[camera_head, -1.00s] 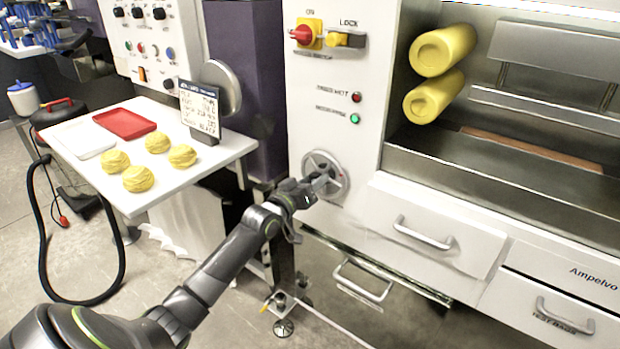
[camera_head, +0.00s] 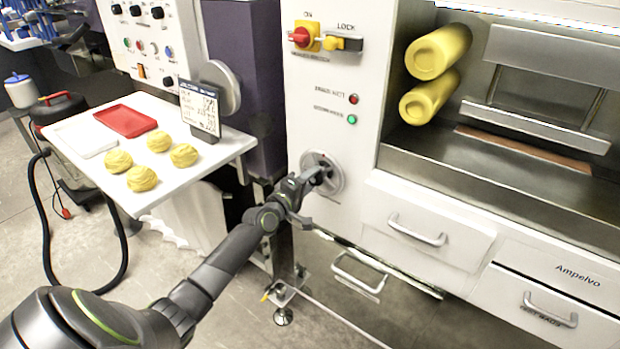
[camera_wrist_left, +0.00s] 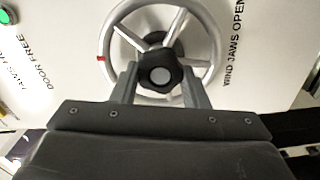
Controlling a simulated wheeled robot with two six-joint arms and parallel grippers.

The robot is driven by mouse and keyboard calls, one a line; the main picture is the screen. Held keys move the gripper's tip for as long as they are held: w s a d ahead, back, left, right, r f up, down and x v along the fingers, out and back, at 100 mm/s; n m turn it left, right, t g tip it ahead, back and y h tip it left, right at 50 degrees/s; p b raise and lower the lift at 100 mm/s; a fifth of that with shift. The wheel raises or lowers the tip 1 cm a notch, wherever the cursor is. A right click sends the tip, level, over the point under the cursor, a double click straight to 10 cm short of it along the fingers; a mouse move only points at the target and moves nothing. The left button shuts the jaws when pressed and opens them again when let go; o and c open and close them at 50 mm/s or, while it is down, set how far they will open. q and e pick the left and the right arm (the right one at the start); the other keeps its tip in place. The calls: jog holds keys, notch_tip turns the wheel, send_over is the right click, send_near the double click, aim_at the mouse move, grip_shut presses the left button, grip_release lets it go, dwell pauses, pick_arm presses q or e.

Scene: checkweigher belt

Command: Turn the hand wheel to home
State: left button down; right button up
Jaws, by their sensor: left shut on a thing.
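The hand wheel (camera_head: 333,176) is a grey spoked ring on the white machine front, below the red and green lamps. In the left wrist view the hand wheel (camera_wrist_left: 108,30) has a red mark on its rim at the left and a dark lobed knob (camera_wrist_left: 158,72) in front of its lower part. My left gripper (camera_head: 318,174) reaches the wheel from the left. In the left wrist view my left gripper (camera_wrist_left: 160,82) is shut on the dark knob, one finger on each side. The gripper hides part of the wheel in the head view. My right gripper is not in view.
A red rotary switch (camera_head: 301,37) and a yellow lock lever (camera_head: 342,44) sit above the wheel. Drawers with handles (camera_head: 418,231) are to the right. A white table (camera_head: 205,165) with a red tray (camera_head: 125,121) and several yellow dough pieces stands to the left.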

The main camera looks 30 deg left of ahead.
pick_arm(q)
jog(key=shift+n, duration=1)
jog(key=c, duration=0.8)
grip_release()
jog(key=s+p, duration=0.1)
jog(key=s, duration=0.4)
jog(key=s+a+p, duration=0.1)
jog(key=s, duration=0.5)
jog(key=s+p, duration=0.1)
jog(key=s, duration=0.5)
jog(key=shift+s+a, duration=0.2)
jog(key=shift+f, duration=0.1)
